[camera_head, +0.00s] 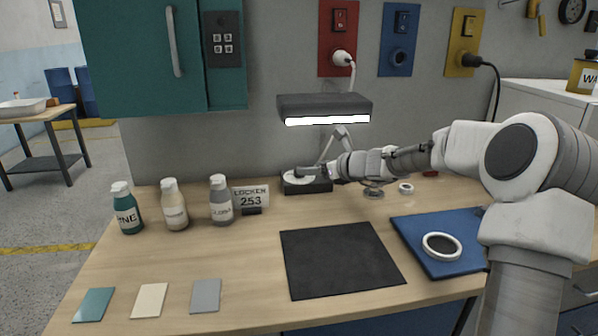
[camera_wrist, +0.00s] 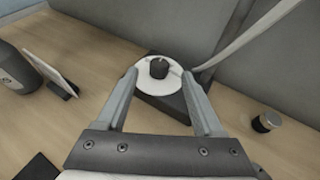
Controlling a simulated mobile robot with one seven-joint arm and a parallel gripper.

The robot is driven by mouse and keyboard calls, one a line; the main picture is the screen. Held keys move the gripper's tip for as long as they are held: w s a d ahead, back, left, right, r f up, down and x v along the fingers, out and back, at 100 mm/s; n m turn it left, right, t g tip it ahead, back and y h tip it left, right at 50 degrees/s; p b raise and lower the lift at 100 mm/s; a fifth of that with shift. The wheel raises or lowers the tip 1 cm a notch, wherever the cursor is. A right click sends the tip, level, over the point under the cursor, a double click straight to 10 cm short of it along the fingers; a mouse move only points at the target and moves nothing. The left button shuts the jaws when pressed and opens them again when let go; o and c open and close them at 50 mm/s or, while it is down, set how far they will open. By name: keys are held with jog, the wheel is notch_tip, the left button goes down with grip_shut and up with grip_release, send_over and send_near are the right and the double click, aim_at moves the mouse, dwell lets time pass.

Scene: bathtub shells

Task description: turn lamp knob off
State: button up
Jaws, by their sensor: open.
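The desk lamp has a dark rectangular head with a lit white strip (camera_head: 328,121), so it is on. Its dark base (camera_head: 318,187) stands at the back of the workbench. The base also shows in the wrist view (camera_wrist: 172,103). A black lamp knob (camera_wrist: 159,69) sits in the middle of the base's white disc. My gripper (camera_wrist: 162,74) is open, with one finger to each side of the disc and the knob between them, apart from both fingers. In the head view my gripper (camera_head: 312,172) is at the lamp base and largely covers the knob.
A locker 253 sign (camera_head: 251,199) and several bottles (camera_head: 220,202) stand left of the lamp. A black mat (camera_head: 340,260) and a blue board (camera_head: 440,262) with a ring lie in front. The wall is close behind.

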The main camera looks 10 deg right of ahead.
jog(key=x, duration=0.7)
jog(key=shift+f, duration=0.1)
grip_shut()
